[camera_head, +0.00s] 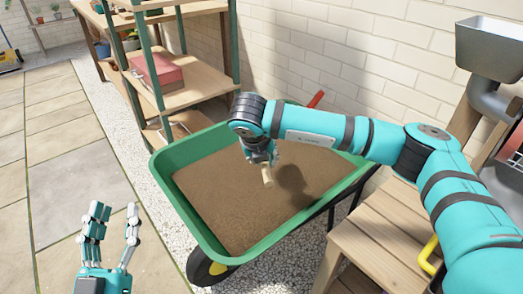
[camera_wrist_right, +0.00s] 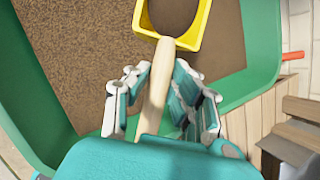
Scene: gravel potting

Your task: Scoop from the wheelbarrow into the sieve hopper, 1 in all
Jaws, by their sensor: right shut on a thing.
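The green wheelbarrow (camera_head: 185,208) is filled with brown granular material (camera_head: 225,195). My right gripper (camera_head: 262,160) is above the material, and its fingers (camera_wrist_right: 158,95) are closed around the wooden handle (camera_wrist_right: 155,92) of a yellow scoop (camera_wrist_right: 201,22). In the head view only the pale handle end (camera_head: 267,177) shows; the scoop head is hidden. The scoop's inside looks dark brown; I cannot tell whether it holds material. My left gripper (camera_head: 112,222) is open and empty at the lower left. A grey metal hopper (camera_head: 490,45), apparently the sieve hopper, is at the upper right.
A wooden bench (camera_head: 385,225) stands right of the wheelbarrow, with a yellow curved handle (camera_head: 429,255) near it. A shelf with green posts (camera_head: 234,45) holds a red box (camera_head: 157,73) behind the wheelbarrow. A white brick wall (camera_head: 320,50) closes the back. The paving at left is open.

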